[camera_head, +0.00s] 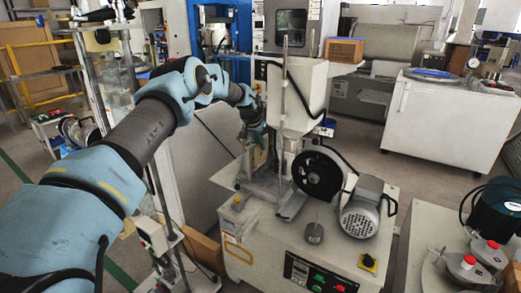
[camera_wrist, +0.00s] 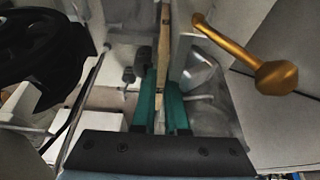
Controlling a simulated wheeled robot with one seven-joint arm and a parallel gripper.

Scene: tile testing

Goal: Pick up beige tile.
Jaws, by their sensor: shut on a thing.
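The beige tile shows in the wrist view as a narrow upright strip (camera_wrist: 164,48), seen edge-on. My gripper (camera_wrist: 160,90) has its two green fingers closed on either side of the tile's near end. In the head view the tile (camera_head: 259,157) is a small beige piece just below my gripper (camera_head: 256,139), at the machine's upright frame. Whether the tile still touches the machine's support is hard to tell.
The testing machine (camera_head: 300,245) carries a black wheel (camera_head: 318,173), a motor (camera_head: 361,213) and a white hopper (camera_head: 297,95) close to my gripper. A golden lever (camera_wrist: 235,52) stands right of the tile in the wrist view. Thin metal rods rise nearby.

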